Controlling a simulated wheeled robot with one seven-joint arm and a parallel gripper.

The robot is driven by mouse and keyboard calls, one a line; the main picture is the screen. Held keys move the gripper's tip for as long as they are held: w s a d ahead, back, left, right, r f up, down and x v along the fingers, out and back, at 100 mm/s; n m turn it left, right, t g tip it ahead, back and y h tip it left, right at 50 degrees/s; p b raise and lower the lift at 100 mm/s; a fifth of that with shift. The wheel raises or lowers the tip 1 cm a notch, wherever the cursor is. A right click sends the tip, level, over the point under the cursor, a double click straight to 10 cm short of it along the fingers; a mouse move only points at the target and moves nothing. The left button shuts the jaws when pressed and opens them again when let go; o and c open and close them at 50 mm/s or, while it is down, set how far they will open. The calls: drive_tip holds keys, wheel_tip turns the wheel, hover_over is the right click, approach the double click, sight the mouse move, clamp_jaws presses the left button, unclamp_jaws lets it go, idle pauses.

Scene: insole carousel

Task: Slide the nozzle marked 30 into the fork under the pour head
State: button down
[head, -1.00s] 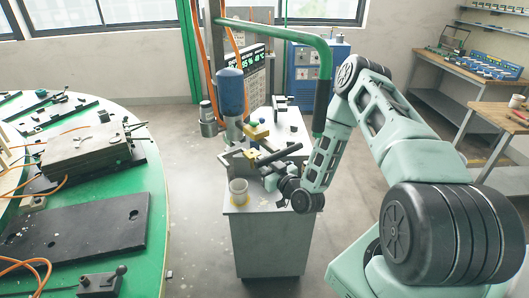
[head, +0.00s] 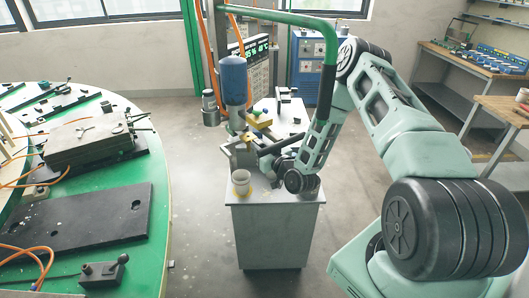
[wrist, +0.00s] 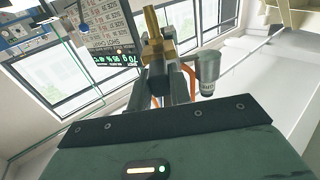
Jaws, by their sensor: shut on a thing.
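My gripper (wrist: 155,84) is shut on a brass-coloured nozzle (wrist: 153,38), which stands up between its dark fingers in the wrist view. No mark can be read on the nozzle. In the head view the dark end of my arm (head: 284,146) reaches left over the cabinet top, low and close to the pour head (head: 233,82), a blue cylinder. The gripper tips and nozzle blend with the dark and yellow parts there. I cannot make out the fork beneath the pour head, nor whether the nozzle touches it.
A pale cup (head: 241,182) stands at the front of the grey cabinet (head: 270,240). A yellow block (head: 260,119) is behind my gripper. A green round table (head: 158,215) is at left, with open floor between.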

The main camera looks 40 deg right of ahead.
sight(249, 137)
drive_tip(key=shift+w, duration=0.8)
drive_tip(key=shift+b, duration=0.85)
idle(1.3)
drive_tip(key=shift+w+b, duration=0.8)
drive_tip(key=shift+w, duration=0.85)
drive_tip(key=shift+w+r, duration=0.2)
drive_tip(key=shift+w, duration=0.05)
